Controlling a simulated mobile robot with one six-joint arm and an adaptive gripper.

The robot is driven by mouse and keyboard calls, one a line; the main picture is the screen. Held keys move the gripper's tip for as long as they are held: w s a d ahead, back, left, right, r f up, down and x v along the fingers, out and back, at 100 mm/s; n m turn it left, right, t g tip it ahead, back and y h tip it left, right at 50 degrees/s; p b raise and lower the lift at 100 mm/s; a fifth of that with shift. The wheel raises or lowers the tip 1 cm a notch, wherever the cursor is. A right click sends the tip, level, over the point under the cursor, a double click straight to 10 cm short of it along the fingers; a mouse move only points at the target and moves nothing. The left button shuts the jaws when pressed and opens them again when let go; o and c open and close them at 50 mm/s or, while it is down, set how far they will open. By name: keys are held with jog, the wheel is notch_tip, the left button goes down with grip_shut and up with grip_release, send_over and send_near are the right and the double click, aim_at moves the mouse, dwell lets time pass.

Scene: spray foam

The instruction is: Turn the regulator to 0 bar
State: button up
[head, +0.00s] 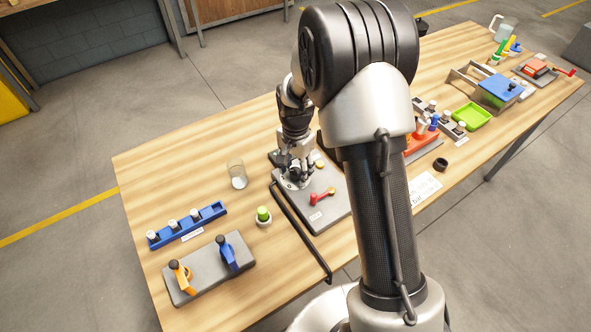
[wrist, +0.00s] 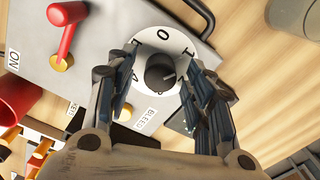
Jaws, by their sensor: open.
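The regulator is a black knob (wrist: 160,73) on a white round dial (wrist: 150,38) with printed marks. It sits on a grey panel (wrist: 105,20). In the wrist view a light mark shows on the knob's right side; I cannot read which value it points to. My gripper (wrist: 163,77) is open, with one finger on each side of the knob; I cannot tell whether they touch it. In the head view my gripper (head: 298,172) is over the panel (head: 328,208), largely covering the knob.
A red lever (wrist: 68,32) with a yellow pivot is on the same panel, near an ON label. A glass (head: 237,174) stands left of the panel. Table's back left is clear.

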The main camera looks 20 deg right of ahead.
jog(key=shift+c, duration=0.3)
jog(key=c, duration=1)
jog(key=shift+n, duration=0.4)
jog(key=n+p, duration=0.2)
jog(key=n, duration=0.3)
jog(key=n+p, duration=0.1)
jog(key=n, duration=0.5)
dwell(0.4)
jog(key=o, duration=1.1)
jog(key=shift+c, duration=0.2)
